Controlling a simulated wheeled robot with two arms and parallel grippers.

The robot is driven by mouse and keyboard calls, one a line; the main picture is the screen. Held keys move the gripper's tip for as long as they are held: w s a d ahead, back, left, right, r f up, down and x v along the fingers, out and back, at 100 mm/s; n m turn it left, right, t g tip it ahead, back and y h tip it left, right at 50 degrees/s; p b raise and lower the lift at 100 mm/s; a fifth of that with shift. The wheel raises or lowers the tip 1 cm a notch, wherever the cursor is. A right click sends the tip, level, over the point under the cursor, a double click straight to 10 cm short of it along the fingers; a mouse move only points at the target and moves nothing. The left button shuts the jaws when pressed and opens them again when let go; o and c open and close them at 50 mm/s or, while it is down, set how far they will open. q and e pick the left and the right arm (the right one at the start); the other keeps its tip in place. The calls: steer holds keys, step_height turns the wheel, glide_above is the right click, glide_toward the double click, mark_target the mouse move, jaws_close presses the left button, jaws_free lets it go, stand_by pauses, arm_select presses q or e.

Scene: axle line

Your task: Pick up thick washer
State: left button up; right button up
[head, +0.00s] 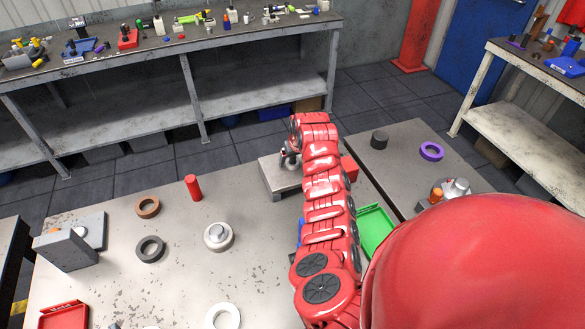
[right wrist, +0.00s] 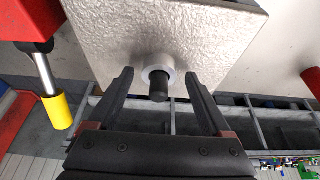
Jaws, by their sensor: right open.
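In the right wrist view a thick light-grey ring, which looks like the thick washer (right wrist: 150,63), sits around a dark peg (right wrist: 158,90) against a pale metal block (right wrist: 210,40). My right gripper (right wrist: 158,73) is open, with one dark finger on each side of the ring and a gap to each. In the head view the right gripper (head: 290,152) is over the metal block (head: 276,181); my red arm hides part of it, and I cannot make out the ring there. My left gripper is not in view.
A red cylinder (head: 193,188), brown ring (head: 148,206), dark grey ring (head: 150,249) and round metal part (head: 218,237) stand on the near table. A green tray (head: 374,230) is right of my arm. A purple ring (head: 432,151) and dark cylinder (head: 379,139) lie farther right.

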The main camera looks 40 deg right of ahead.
steer(key=shift+w+f, duration=0.1)
steer(key=shift+f, duration=0.15)
steer(key=shift+r, duration=0.1)
steer(key=shift+c, duration=0.4)
steer(key=shift+d, duration=0.1)
jaws_close()
steer(key=shift+r, duration=0.1)
step_height(320, 180, up, 10)
steer(key=shift+f, duration=0.15)
steer(key=shift+b, duration=0.4)
stand_by(0.4)
